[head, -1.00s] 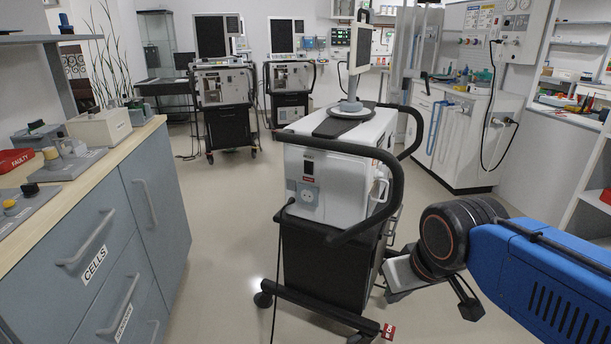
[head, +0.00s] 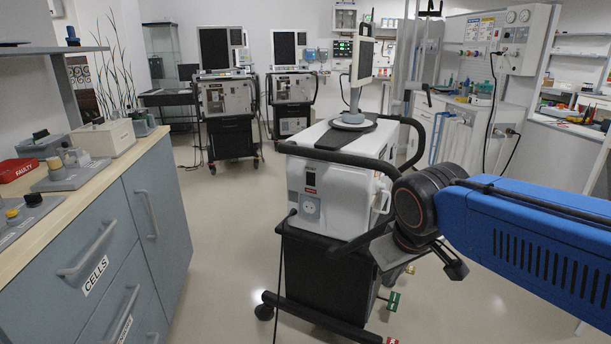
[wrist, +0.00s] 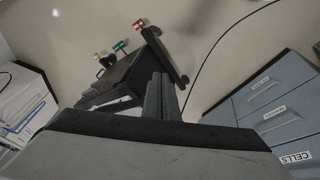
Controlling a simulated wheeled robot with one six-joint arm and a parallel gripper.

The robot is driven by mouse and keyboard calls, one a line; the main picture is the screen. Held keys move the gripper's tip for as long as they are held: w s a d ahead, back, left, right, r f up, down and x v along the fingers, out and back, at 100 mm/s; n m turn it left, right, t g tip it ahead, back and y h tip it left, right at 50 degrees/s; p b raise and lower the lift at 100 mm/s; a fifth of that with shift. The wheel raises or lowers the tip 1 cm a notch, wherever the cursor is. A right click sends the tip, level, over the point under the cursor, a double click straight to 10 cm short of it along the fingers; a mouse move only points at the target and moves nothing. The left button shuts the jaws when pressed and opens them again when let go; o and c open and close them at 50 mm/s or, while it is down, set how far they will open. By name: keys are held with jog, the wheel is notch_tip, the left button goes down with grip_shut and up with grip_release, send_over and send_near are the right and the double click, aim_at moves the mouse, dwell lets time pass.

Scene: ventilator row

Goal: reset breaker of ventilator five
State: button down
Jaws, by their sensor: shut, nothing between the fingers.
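The nearest ventilator (head: 335,192) stands upright on a black wheeled cart in the middle of the head view. Its front has a small dark panel (head: 310,179), a red label (head: 310,190) and a round socket with a cable. I cannot read its number or tell which part is the breaker. My gripper (wrist: 160,80) is shut and empty in the wrist view, its fingers above the floor and close to a black cart base (wrist: 128,76); contact cannot be told. In the head view my wrist is at the cart's right side and the fingers are not clear.
Two more ventilators (head: 226,97) (head: 292,90) stand at the back. A counter with blue-grey drawers (head: 95,262) and a red FAULTY box (head: 17,169) lines the left. Red, green (head: 393,300) and yellow tags sit low by the cart. Floor left of the cart is clear except a cable.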

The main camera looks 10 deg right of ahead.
jog(key=w+a+r+n+t+h, duration=0.1)
jog(key=w+a+r, duration=0.3)
jog(key=w, duration=0.6)
jog(key=w+a+r+n+t+h, duration=0.1)
jog(key=w+a+r+n, duration=0.3)
jog(key=w, duration=0.7)
jog(key=w+a+r+n+t+h, duration=0.1)
jog(key=w+a+r+n+h, duration=0.2)
jog(key=w+a, duration=0.4)
jog(key=w, duration=0.4)
jog(key=shift+a+r, duration=0.4)
jog(key=shift+d, duration=0.1)
send_near(310, 178)
jog(key=shift+x, duration=2.65)
